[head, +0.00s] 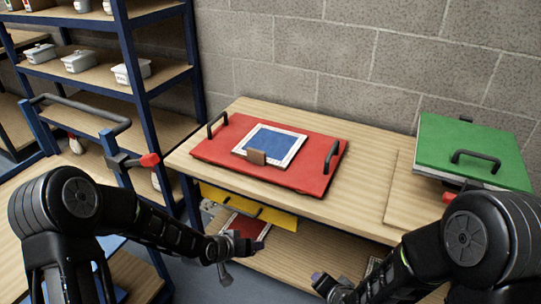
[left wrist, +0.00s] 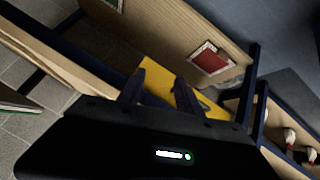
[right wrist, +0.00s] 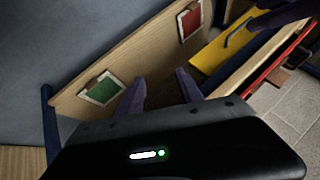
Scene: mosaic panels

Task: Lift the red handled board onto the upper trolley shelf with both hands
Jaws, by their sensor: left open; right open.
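The red handled board (head: 215,147) lies flat on the wooden bench top (head: 370,165). It has a black handle at each end, and a blue, white-framed panel (head: 270,140) with a small brown block lies on it. A blue-framed trolley with a black push bar (head: 75,105) stands at the left; its upper wooden shelf (head: 30,180) is partly hidden by my left arm. My left gripper (head: 232,255) is open and empty, in front of the bench and below its top. My right gripper (head: 328,287) is open and empty, low in front of the bench. Neither touches the red board.
A green handled board (head: 470,143) lies at the bench's right end. A yellow handled board (head: 270,215) is on the level below the bench top. A blue rack (head: 135,70) with white lidded boxes stands behind the trolley. A block wall (head: 300,50) closes the back.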

